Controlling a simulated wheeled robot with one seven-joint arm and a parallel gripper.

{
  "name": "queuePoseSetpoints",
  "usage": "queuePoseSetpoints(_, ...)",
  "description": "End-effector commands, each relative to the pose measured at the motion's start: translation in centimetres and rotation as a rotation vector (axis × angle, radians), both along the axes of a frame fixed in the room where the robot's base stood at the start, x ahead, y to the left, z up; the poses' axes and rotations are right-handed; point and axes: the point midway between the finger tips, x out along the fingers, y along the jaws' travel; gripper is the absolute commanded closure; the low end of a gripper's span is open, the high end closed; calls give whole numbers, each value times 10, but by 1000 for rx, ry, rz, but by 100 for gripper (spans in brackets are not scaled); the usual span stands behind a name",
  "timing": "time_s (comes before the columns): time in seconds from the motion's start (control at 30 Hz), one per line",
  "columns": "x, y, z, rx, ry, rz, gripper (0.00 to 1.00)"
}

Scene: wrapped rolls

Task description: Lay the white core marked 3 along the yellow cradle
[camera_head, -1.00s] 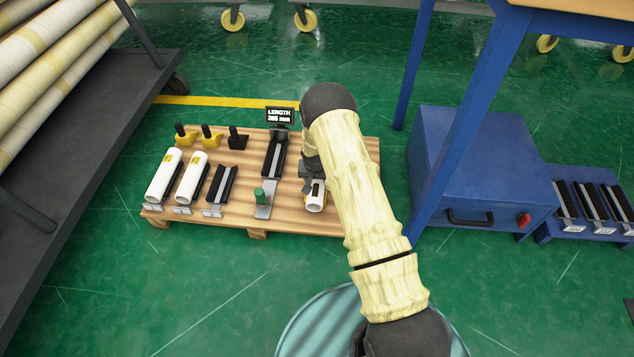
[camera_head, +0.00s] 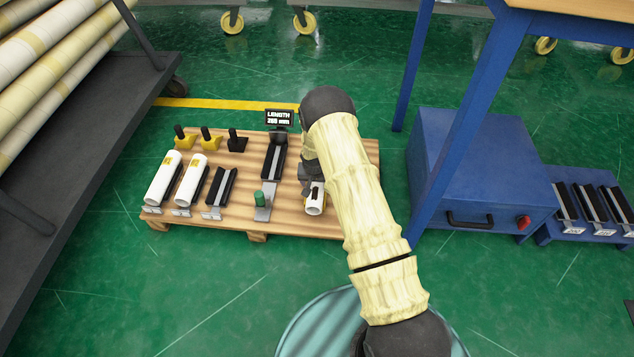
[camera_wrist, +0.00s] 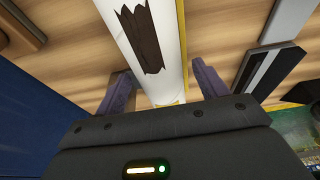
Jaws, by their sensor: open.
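A white core (camera_head: 315,207) with a dark brown torn patch lies on the right part of the wooden pallet, partly hidden by my arm. It also shows in the wrist view (camera_wrist: 172,30), running between my fingers. My gripper (camera_wrist: 163,84) is open, one finger on each side of the core; I cannot tell whether they touch it. In the head view my gripper (camera_head: 311,182) is over the core's far part. A thin yellow strip (camera_wrist: 184,45) runs along the core's right side; I cannot tell whether it is the yellow cradle. No number is readable on the core.
Two white rolls (camera_head: 162,178) and an empty dark cradle (camera_head: 219,187) stand at the pallet's left (camera_head: 250,218). A dark trough with a green knob (camera_head: 259,198) and a length display (camera_head: 279,118) are beside my gripper. A blue cabinet (camera_head: 475,170) stands right.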

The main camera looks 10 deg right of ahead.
Motion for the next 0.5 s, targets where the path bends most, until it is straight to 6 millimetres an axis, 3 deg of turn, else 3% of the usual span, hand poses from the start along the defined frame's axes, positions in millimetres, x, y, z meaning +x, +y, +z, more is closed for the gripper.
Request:
queuePoseSetpoints(0.17,-3,1,23,0,-1,0,28)
queuePoseSetpoints(0.5,-20,6,88,0,-1,-1,28)
